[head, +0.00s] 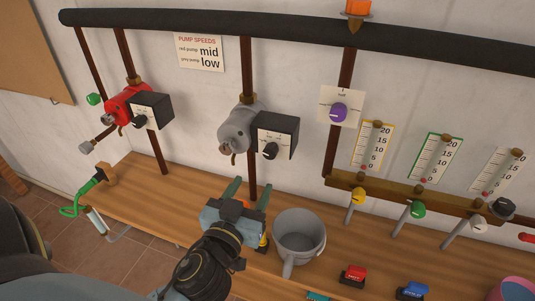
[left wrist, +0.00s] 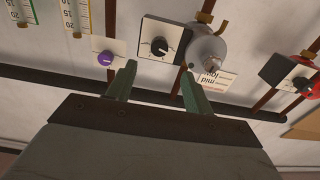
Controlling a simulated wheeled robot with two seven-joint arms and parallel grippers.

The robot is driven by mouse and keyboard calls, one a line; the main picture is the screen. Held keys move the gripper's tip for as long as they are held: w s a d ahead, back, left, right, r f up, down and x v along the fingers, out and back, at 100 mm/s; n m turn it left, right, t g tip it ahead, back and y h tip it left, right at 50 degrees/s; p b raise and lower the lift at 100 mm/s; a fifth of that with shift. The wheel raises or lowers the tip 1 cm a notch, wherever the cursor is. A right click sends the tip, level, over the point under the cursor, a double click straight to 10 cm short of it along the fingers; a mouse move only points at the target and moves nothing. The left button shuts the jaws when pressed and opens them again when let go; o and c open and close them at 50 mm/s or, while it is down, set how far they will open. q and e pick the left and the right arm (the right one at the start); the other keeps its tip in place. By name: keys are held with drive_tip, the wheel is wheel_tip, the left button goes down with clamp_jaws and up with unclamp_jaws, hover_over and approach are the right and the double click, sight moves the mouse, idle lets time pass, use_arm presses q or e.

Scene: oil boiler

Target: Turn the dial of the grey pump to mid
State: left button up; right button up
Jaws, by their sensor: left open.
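The grey pump (head: 237,130) is on a vertical pipe at the middle of the wall, with a dark control box on its right side. The black dial (head: 270,150) is on the box's white front face. In the left wrist view the dial (left wrist: 159,48) and the grey pump (left wrist: 208,48) lie beyond my fingers. My left gripper (head: 249,188) is open and empty, below the pump and apart from the dial. In the left wrist view its green fingers (left wrist: 157,84) are spread below the dial. My right gripper is not in view.
The red pump (head: 125,103) with its own dial is at left. A speed sign (head: 200,53) reads red pump mid, grey pump low. A purple knob (head: 338,112) and gauges are at right. A grey pot (head: 300,235) stands on the wooden bench near my gripper.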

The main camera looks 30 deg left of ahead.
sight(269, 156)
use_arm(q)
drive_tip(key=p+x, duration=0.2)
drive_tip(key=x, duration=0.7)
drive_tip(key=shift+w+p, duration=0.2)
drive_tip(key=shift+p, duration=0.15)
drive_tip(key=shift+x, duration=0.75)
drive_tip(key=c, duration=1)
